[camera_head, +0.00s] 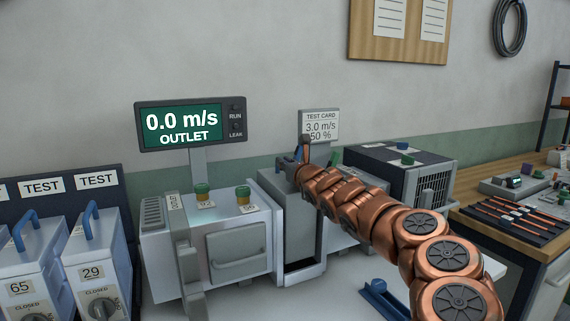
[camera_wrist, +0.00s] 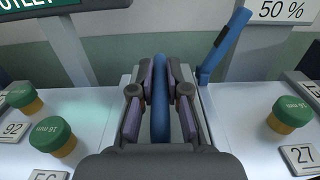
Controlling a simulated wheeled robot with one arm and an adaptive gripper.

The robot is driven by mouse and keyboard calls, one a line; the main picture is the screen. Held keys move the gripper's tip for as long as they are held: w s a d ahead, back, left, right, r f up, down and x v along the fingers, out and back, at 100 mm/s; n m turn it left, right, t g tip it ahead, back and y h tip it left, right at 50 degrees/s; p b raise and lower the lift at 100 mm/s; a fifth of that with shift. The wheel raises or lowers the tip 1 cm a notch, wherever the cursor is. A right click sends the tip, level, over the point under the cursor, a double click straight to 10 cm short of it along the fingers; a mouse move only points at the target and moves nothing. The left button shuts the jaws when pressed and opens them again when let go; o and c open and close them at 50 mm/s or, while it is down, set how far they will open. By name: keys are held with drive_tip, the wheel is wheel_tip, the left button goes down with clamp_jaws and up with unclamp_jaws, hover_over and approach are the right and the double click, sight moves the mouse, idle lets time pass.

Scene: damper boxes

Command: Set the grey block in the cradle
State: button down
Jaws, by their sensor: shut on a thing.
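My gripper (camera_wrist: 160,120) is shut on an upright blue bar (camera_wrist: 160,85), which shows between the two fingers in the wrist view. What the bar belongs to is hidden below my gripper. In the head view my copper arm reaches across to the middle of the bench unit, and the fingers are hard to make out there. A blue piece (camera_head: 382,298) lies low on the white surface, partly cut off by my arm; I cannot tell whether it is the cradle. I cannot pick out the grey block with certainty.
A tilted blue lever (camera_wrist: 222,45) stands just right of my gripper. Green-topped knobs (camera_wrist: 53,138) flank it. The outlet display (camera_head: 190,123) reads 0.0 m/s; the test card (camera_head: 320,127) reads 3.0 m/s, 50 %. Boxes with blue handles (camera_head: 95,265) stand left.

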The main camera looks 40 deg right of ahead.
drive_tip(key=shift+f+b, duration=0.9)
drive_tip(key=shift+w+p, duration=0.15)
drive_tip(key=shift+p, duration=0.25)
drive_tip(key=shift+f+b, duration=0.45)
drive_tip(key=shift+f, duration=0.05)
idle(0.7)
drive_tip(key=c, duration=1.1)
unclamp_jaws()
drive_tip(key=shift+f, duration=0.1)
